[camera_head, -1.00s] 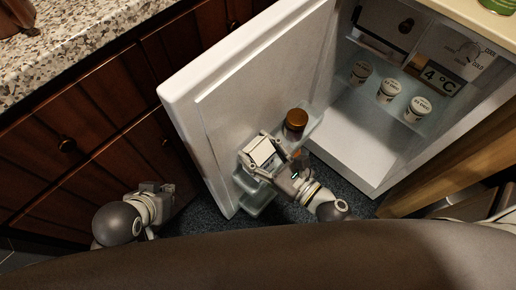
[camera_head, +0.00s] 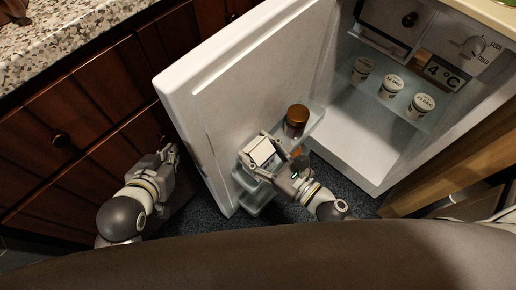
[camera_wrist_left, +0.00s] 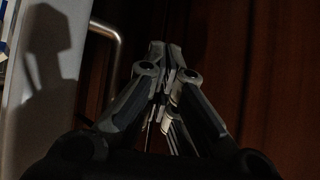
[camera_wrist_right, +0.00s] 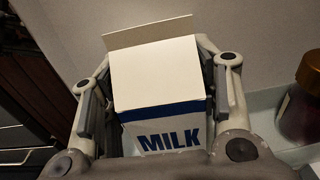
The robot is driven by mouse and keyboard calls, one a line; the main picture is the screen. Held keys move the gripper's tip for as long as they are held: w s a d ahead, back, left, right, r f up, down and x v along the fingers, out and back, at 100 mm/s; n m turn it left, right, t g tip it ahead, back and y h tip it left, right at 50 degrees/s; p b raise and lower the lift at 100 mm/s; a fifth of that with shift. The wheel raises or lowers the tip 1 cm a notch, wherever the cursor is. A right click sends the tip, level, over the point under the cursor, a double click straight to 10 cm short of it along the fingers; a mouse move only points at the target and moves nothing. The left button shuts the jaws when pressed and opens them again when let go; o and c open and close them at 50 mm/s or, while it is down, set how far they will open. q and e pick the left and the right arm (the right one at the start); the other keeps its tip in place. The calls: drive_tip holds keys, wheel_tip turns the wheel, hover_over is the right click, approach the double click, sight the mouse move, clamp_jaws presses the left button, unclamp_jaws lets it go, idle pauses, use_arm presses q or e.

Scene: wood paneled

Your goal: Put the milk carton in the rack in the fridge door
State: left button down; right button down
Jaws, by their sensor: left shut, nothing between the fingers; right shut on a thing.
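The milk carton (camera_head: 260,152) is white with a blue band and the word MILK, seen close up in the right wrist view (camera_wrist_right: 158,82). My right gripper (camera_head: 268,150) is shut on it, a finger on each side. The carton is at the clear rack (camera_head: 256,198) on the inside of the open fridge door (camera_head: 235,95); I cannot tell whether its bottom touches the rack. My left gripper (camera_head: 172,153) is shut and empty, left of the door beside the wooden cabinets. It also shows in the left wrist view (camera_wrist_left: 165,65).
A brown-capped jar (camera_head: 297,120) stands in the door rack to the right of the carton. Several white tubs (camera_head: 390,86) stand on the fridge shelf. A door handle (camera_wrist_left: 108,32) is close to my left gripper. A granite counter (camera_head: 60,40) is at upper left.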

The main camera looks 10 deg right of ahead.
use_arm(q)
drive_tip(key=shift+w+d+r, duration=0.1)
drive_tip(key=shift+w+r, duration=0.1)
drive_tip(key=shift+w+r+t, duration=0.15)
drive_tip(key=shift+w+t, duration=0.05)
drive_tip(key=shift+t, duration=0.1)
idle(0.4)
drive_tip(key=shift+w+d+r, duration=0.15)
drive_tip(key=shift+r, duration=0.05)
use_arm(e)
drive_tip(key=shift+f, duration=0.1)
use_arm(q)
drive_tip(key=shift+w+d+r+t+b, duration=0.2)
drive_tip(key=shift+w+r+t+b, duration=0.1)
drive_tip(key=shift+w+r+t, duration=0.15)
use_arm(e)
drive_tip(key=shift+f, duration=0.15)
drive_tip(key=c, duration=0.7)
unclamp_jaws()
use_arm(q)
drive_tip(key=shift+r, duration=0.1)
use_arm(e)
drive_tip(key=shift+o, duration=1.3)
drive_tip(key=o, duration=0.3)
drive_tip(key=shift+f, duration=0.1)
